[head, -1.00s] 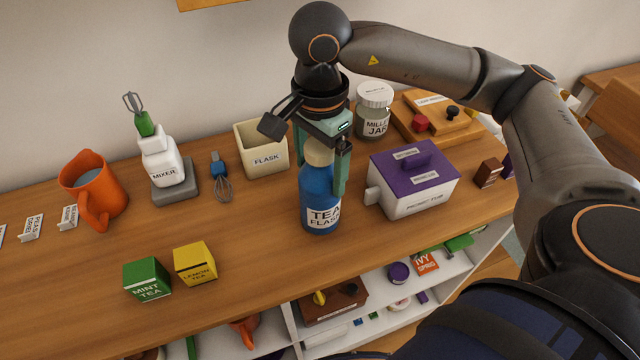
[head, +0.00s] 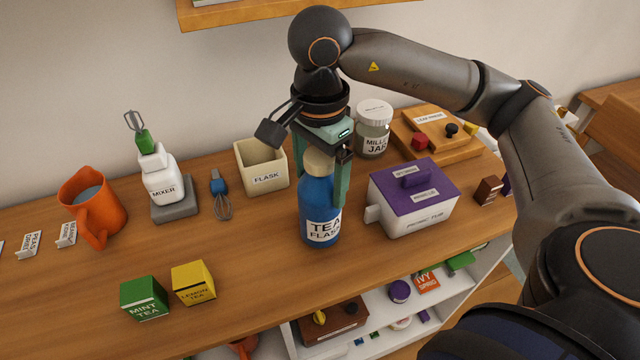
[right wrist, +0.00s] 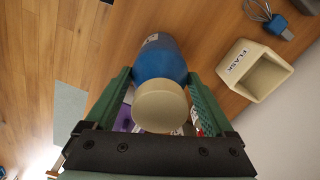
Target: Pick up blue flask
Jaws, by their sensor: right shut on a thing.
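The blue flask (head: 318,200) has a cream cap and a white label reading "TEA FLASK". It is upright at the front part of the wooden counter; whether its base touches the wood is hard to tell. My right gripper (head: 325,165) comes from above and is shut on the flask near its cap and upper body. In the right wrist view the flask (right wrist: 160,72) lies between the two green fingers (right wrist: 163,95). My left gripper is not in view.
A cream box (head: 262,170) labelled "FLASK" stands behind the flask, to its left. A purple-lidded white tub (head: 415,205) is close on the right, and a jar (head: 373,128) behind. Tea boxes (head: 145,297) sit front left. Bare counter (head: 250,240) lies left of the flask.

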